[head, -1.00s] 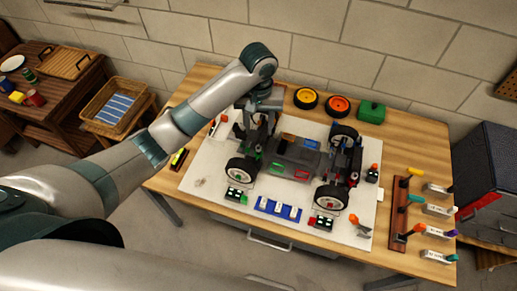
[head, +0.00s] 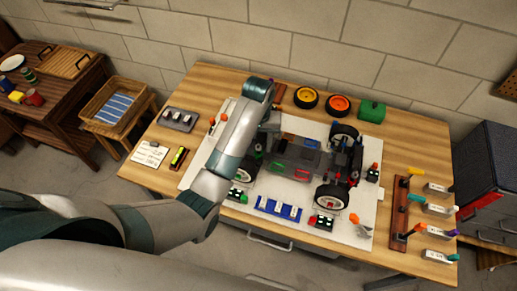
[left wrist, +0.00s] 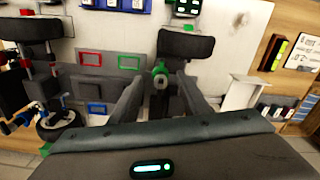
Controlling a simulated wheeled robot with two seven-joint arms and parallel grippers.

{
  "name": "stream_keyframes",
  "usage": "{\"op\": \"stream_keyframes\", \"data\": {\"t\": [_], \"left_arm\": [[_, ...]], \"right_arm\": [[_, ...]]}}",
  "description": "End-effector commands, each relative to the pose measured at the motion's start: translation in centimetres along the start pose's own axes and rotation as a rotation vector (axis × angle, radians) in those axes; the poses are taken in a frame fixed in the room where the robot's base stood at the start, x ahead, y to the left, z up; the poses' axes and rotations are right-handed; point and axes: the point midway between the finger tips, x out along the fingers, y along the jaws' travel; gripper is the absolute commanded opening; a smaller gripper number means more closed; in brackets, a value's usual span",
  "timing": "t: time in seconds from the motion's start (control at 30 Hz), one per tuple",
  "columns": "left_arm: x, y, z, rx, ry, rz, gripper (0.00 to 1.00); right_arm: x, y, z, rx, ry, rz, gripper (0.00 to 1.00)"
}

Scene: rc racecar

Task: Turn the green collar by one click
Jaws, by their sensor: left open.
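The green collar (left wrist: 160,69) sits on a grey shock-like part of the car, near a black wheel (left wrist: 186,44) in the left wrist view. My left gripper (left wrist: 158,84) is open, with one grey finger on each side of the collar in that view. Whether the fingers touch it I cannot tell. In the head view the grey RC car (head: 295,155) stands on a white mat (head: 345,232). My left arm covers the car's left end there and hides the collar and most of the gripper. My right gripper is not in view.
A blue tray (head: 277,209) lies in front of the car. Yellow (head: 305,97) and orange (head: 338,105) wheels and a green box (head: 371,111) stand behind it. A tool rack (head: 402,225) is at the right. A notepad (head: 150,153) lies at the left.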

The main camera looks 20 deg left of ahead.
Motion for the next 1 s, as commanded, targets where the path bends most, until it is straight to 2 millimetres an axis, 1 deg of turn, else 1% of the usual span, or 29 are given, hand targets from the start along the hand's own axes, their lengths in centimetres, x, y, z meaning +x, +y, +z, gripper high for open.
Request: {"op": "stream_keyframes", "data": {"t": [0.13,0.3,0.63,0.67,0.7,0.77,0.8,0.83,1.0], "left_arm": [[1.6,-0.1,0.1,0.001,-0.006,-0.003,0.42],[2.8,-0.1,0.1,0.001,-0.003,-0.002,0.42],[3.0,0.0,0.1,0.0,-0.001,-0.001,0.42],[3.0,0.0,0.1,0.0,-0.001,-0.001,0.37],[3.0,0.0,0.1,0.0,-0.001,-0.001,0.28],[3.0,0.0,0.1,0.0,-0.001,-0.001,0.14],[3.0,0.0,0.1,0.0,-0.001,-0.001,0.04],[3.0,0.0,0.0,0.0,-0.001,-0.001,0.01],[3.0,-0.1,0.0,0.003,-0.001,-0.001,0.01]], "right_arm": [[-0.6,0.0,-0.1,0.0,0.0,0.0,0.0],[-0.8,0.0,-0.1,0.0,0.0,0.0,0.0],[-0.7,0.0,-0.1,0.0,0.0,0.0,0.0],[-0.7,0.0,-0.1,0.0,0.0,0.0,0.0],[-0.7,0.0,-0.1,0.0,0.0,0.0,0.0],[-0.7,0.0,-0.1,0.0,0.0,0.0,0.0],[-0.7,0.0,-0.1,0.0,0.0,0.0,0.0],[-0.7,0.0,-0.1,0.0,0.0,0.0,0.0],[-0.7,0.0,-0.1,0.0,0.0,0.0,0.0]]}}
